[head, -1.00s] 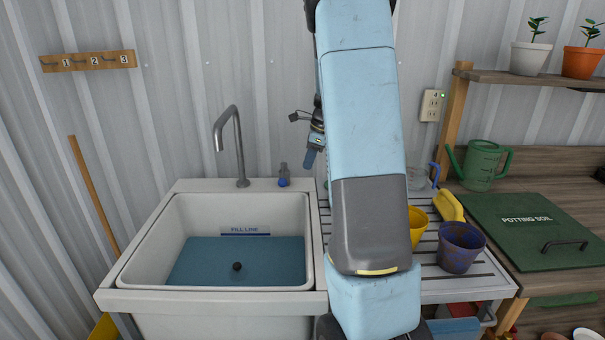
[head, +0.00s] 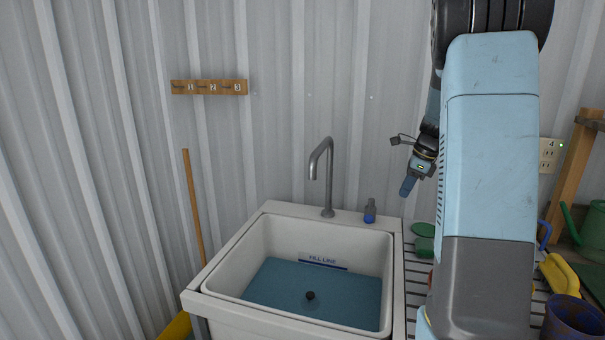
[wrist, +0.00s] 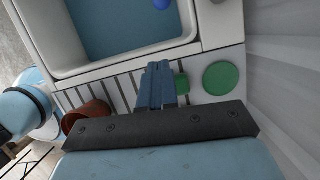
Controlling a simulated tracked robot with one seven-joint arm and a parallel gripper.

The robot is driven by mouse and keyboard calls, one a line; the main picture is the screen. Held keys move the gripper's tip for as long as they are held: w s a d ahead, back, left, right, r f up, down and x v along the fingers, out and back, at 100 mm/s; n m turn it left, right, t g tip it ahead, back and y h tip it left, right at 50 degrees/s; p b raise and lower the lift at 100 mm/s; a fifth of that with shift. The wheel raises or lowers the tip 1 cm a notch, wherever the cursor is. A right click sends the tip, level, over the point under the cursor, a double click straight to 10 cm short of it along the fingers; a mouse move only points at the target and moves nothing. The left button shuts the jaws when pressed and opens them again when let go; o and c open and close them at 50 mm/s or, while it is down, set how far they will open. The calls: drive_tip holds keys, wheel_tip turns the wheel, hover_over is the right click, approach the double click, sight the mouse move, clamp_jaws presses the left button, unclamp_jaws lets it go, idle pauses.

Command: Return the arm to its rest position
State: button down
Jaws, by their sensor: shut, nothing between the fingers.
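My gripper (head: 407,187) shows in the head view to the right of the faucet, raised above the slatted drainboard and pointing down to the left. In the wrist view my gripper (wrist: 158,68) has its blue fingers together with nothing between them. My blue and grey arm stands upright on the right of the head view and hides part of the drainboard. In the wrist view the fingers appear over the slats, near the sink edge.
The white sink (head: 222,281) holds blue water.

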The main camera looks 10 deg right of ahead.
drive_tip(key=s+a+r+n+t, duration=0.1)
drive_tip(key=s+a+r+n, duration=0.9)
drive_tip(key=s+a+n, duration=0.3)
drive_tip(key=s+a+n+t+h, duration=0.1)
drive_tip(key=s+a+n, duration=0.3)
drive_tip(key=s, duration=0.4)
drive_tip(key=s+a+n+t+h, duration=0.1)
drive_tip(key=s+a+n, duration=0.3)
drive_tip(key=s+n, duration=0.3)
drive_tip(key=shift+s+a+n+t+h, duration=0.3)
drive_tip(key=shift+s+a+t+h, duration=0.1)
drive_tip(key=shift+s, duration=0.65)
drive_tip(key=c, duration=1.8)
unclamp_jaws()
drive_tip(key=shift+c, duration=0.2)
